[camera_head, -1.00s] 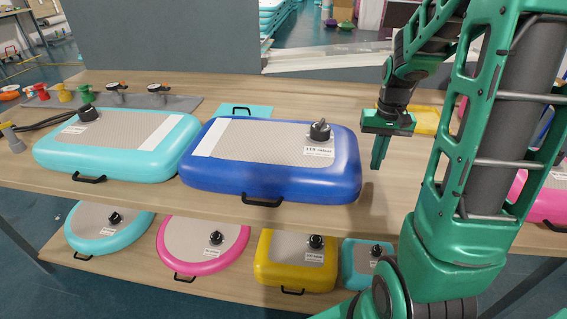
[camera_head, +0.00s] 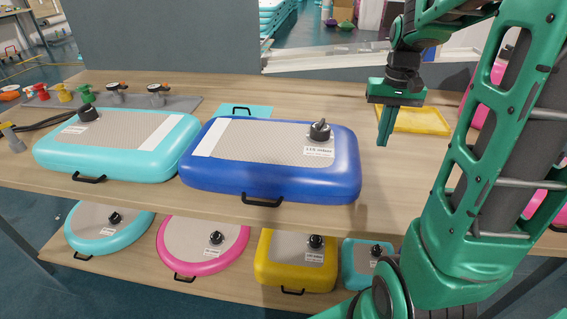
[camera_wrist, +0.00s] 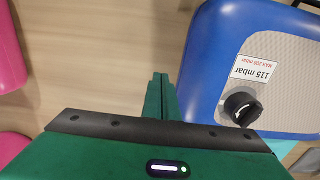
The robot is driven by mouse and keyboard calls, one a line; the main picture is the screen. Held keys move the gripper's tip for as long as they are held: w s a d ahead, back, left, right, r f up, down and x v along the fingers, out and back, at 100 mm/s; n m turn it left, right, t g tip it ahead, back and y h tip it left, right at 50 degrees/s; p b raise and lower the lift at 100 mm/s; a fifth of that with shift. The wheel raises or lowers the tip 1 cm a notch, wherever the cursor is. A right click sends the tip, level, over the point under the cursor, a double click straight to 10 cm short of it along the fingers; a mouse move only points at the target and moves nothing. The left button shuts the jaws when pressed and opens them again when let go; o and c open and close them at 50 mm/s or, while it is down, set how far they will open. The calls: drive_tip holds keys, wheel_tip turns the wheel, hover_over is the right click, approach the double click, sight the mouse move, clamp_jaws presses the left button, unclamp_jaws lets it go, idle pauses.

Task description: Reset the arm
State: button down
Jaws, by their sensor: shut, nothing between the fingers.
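My green gripper (camera_head: 384,138) hangs in the air, fingers pointing down, to the right of the blue inflatable track (camera_head: 335,180). Its fingers are shut with nothing between them. In the wrist view the closed fingers (camera_wrist: 160,95) are over bare table, left of the blue track (camera_wrist: 215,55). The black valve (camera_wrist: 242,107) and the "115 mbar" label (camera_wrist: 257,68) on that track show there. My green arm fills the right side of the head view and hides part of the table.
A turquoise track (camera_head: 55,155) lies left of the blue one. A yellow piece (camera_head: 425,122) lies behind my gripper. Pink pieces (camera_wrist: 10,45) lie at the left in the wrist view. Several tracks, one yellow (camera_head: 272,272), sit on the lower shelf. The tabletop (camera_head: 385,195) right of the blue track is bare.

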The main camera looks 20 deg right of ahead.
drive_tip(key=shift+r, duration=0.15)
idle(0.3)
drive_tip(key=s+a+f, duration=0.1)
drive_tip(key=s+a, duration=0.3)
drive_tip(key=s, duration=0.5)
drive_tip(key=s+a+f, duration=0.1)
drive_tip(key=s+a, duration=0.4)
drive_tip(key=s, duration=0.4)
drive_tip(key=shift+s+f, duration=0.3)
drive_tip(key=shift+f, duration=0.05)
